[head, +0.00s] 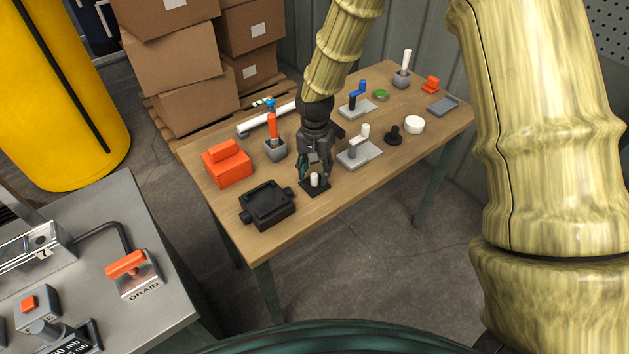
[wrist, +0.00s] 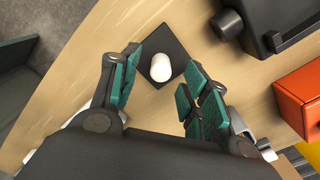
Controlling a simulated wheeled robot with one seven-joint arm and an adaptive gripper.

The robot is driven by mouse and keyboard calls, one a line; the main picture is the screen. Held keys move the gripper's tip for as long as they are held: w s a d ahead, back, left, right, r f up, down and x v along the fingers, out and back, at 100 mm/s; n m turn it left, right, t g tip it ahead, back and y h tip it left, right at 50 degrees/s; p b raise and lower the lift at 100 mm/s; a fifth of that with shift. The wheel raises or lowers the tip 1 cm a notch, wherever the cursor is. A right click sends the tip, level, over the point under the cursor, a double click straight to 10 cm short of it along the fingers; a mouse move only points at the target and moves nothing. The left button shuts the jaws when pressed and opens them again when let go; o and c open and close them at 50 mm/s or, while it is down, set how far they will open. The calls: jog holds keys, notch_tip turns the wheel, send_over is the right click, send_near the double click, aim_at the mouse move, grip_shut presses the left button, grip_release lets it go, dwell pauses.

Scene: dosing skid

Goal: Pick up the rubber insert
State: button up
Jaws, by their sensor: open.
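A small white rounded cylinder (head: 315,180), which looks like the rubber insert, stands on a thin black square pad (head: 306,189) near the table's front edge. In the wrist view the white insert (wrist: 160,69) sits on the pad (wrist: 165,44), between and beyond my fingertips. My gripper (head: 314,173) is open above it, with its fingers pointing down. In the wrist view my gripper (wrist: 163,72) shows a green-padded finger on each side of the insert, with wood and pad visible between. No contact shows.
A grey block with a white-knobbed crank (head: 358,153) is close on the right. Several more parts fill the back of the wooden table (head: 300,216).

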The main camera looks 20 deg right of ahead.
jog(key=shift+f, duration=1.15)
grip_shut()
jog(key=shift+r, duration=0.1)
